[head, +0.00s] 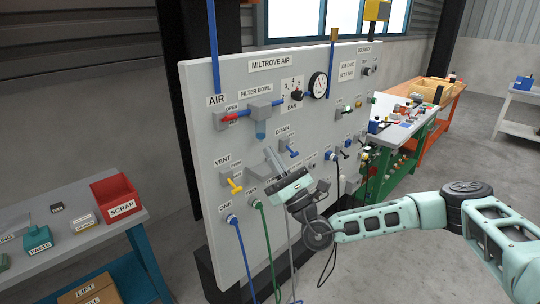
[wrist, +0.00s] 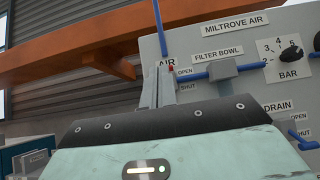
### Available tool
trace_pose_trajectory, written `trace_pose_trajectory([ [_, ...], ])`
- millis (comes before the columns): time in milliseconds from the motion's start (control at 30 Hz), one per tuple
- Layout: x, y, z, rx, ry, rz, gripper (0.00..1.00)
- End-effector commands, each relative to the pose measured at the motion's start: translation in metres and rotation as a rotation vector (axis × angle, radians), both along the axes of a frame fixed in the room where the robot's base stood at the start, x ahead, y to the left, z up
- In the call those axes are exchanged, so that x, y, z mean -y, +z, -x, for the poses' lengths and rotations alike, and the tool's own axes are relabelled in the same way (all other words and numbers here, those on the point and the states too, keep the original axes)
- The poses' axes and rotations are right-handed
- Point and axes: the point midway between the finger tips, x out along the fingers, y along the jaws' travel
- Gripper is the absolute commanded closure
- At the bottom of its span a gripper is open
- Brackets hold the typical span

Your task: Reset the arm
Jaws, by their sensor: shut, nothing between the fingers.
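My arm (head: 395,215) reaches in from the right, in front of the grey panel (head: 205,130). My gripper (head: 270,154) is shut and empty, its fingers pointing up and left just below the filter bowl (head: 261,130). I cannot tell from the head view whether it touches the panel. In the wrist view my gripper (wrist: 157,85) shows as closed grey fingers beneath the AIR label. The red air valve handle (head: 229,117) points along the blue pipe beside the OPEN and SHUT labels. The yellow vent handle (head: 235,186) is lower left of the fingers.
A pressure gauge (head: 318,85) and a BAR knob (head: 297,95) sit on the panel's upper part. Blue and green hoses (head: 264,240) hang below. A red SCRAP bin (head: 116,199) stands on the left bench. A green workbench (head: 385,175) stands behind at right. Open floor lies at right.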

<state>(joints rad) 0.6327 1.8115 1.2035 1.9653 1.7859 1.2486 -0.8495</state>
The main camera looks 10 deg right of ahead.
Motion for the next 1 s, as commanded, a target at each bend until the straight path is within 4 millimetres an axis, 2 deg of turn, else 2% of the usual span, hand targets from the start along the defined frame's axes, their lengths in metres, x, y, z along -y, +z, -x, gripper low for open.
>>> trace_pose_trajectory([
  [67,-0.006,0.002,0.005,0.015,0.023,0.013,1.00],
  [167,-0.033,0.011,0.029,0.086,0.123,0.074,1.00],
  [267,-0.073,0.018,0.074,0.199,0.295,0.181,1.00],
  [300,-0.089,0.019,0.097,0.251,0.375,0.233,1.00],
  [400,-0.120,0.014,0.154,0.379,0.570,0.365,1.00],
  [533,-0.141,-0.003,0.226,0.534,0.807,0.549,1.00],
  [667,-0.143,-0.027,0.286,0.686,1.019,0.742,1.00],
  [800,-0.127,-0.056,0.335,0.846,1.208,0.964,1.00],
  [900,-0.109,-0.074,0.359,0.960,1.315,1.132,1.00],
  [1000,-0.087,-0.089,0.374,1.076,1.397,1.304,1.00],
])
